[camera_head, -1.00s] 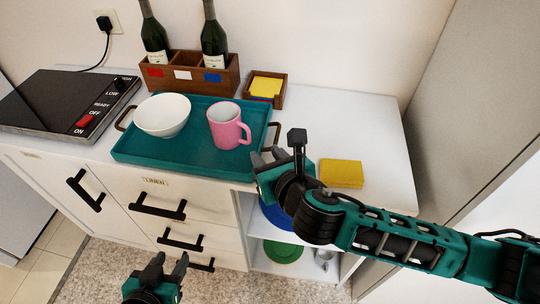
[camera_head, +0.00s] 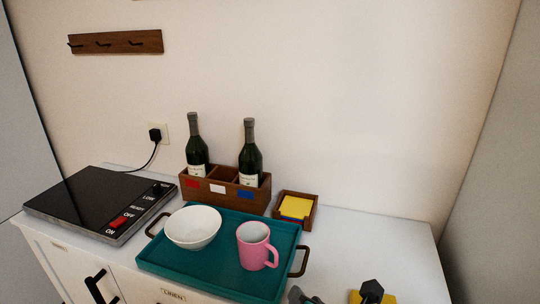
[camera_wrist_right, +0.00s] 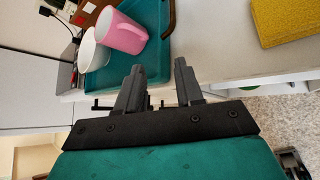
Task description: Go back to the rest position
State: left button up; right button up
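My right gripper (camera_wrist_right: 159,67) is open, with a clear gap between its two dark fingers and nothing held. In the head view only the tips of its fingers (camera_head: 302,297) and a dark wrist part show at the bottom edge, in front of the counter. My left gripper is out of view. The teal tray (camera_head: 190,272) lies on the counter and holds a white bowl (camera_head: 193,227) and a pink mug (camera_head: 257,246). The mug stands upright, right of the bowl. My right gripper is apart from the tray and mug.
A yellow sponge (camera_wrist_right: 293,22) lies on the white counter (camera_head: 345,250), partly hidden in the head view. A wooden bottle crate (camera_head: 229,194), a small box with yellow pads (camera_head: 295,208) and a hotplate (camera_head: 92,203) stand around the tray. The right rear counter is clear.

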jog(key=s+d+f+m+g+h, duration=0.1)
jog(key=s+d+f+m+g, duration=0.15)
jog(key=s+d+m, duration=0.55)
jog(key=s+d+f+m+g, duration=0.1)
jog(key=s+f+m+g, duration=0.2)
jog(key=m, duration=0.8)
jog(key=s+d+f+m+g+h, duration=0.1)
jog(key=s+d+m+g, duration=0.2)
jog(key=s+d+m, duration=0.5)
jog(key=w+a+f+m+t+y, duration=0.1)
jog(key=w+a+f+t, duration=0.5)
jog(key=w+f, duration=0.3)
jog(key=shift+f+t+y, duration=0.2)
jog(key=shift+t+y, duration=0.1)
jog(key=shift+t, duration=0.45)
